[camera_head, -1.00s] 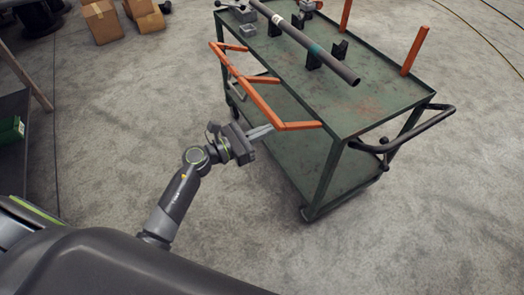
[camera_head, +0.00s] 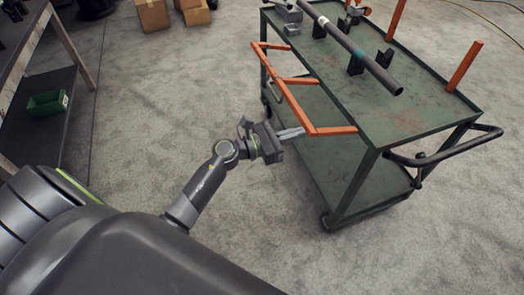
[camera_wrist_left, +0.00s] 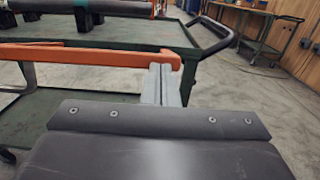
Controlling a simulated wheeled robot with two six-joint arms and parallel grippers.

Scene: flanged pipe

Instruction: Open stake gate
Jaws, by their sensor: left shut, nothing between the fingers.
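The orange stake gate (camera_head: 288,95) sticks out from the left long side of the green cart (camera_head: 405,120), with a long outer rail and short arms back to the deck. My left gripper (camera_head: 302,132) is shut and empty, its fingertips at the near outer corner of the gate. In the left wrist view, the shut fingers (camera_wrist_left: 161,84) are right at the end of the orange rail (camera_wrist_left: 85,57), overlapping it; I cannot tell if they press on it. My right gripper is out of view.
A grey pipe (camera_head: 350,45) lies on black supports on the deck. Orange stakes (camera_head: 464,66) stand on the far side. A black handle (camera_head: 445,154) juts from the cart's near end. A dark shelf (camera_head: 45,125) with a green bin stands left. Floor between is clear.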

